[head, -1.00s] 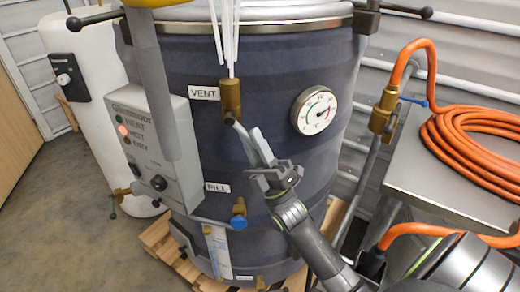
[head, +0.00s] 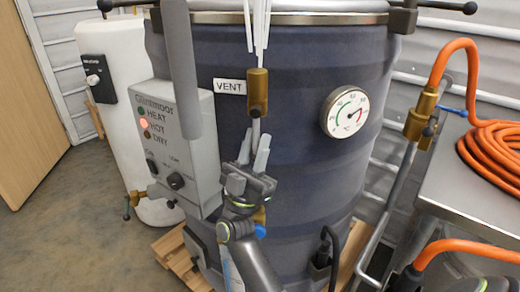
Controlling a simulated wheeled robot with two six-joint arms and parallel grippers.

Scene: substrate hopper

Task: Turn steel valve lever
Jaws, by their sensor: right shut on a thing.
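The brass vent valve (head: 257,90) sits on the dark drum beside the VENT label (head: 229,86). Its steel lever (head: 256,128) hangs almost straight down from the valve body. My right gripper (head: 254,150) is below the valve, with its fingers pointing up on either side of the lever, shut on the lever's lower part. The fingers and wrist hide the lever's lower end. My left gripper is not in view.
A round dial gauge (head: 345,112) is to the right of the valve. A grey control box (head: 178,145) stands close on the left. A coiled orange hose (head: 497,150) lies on a metal table (head: 465,190) at right. White tubes (head: 257,25) rise above the valve.

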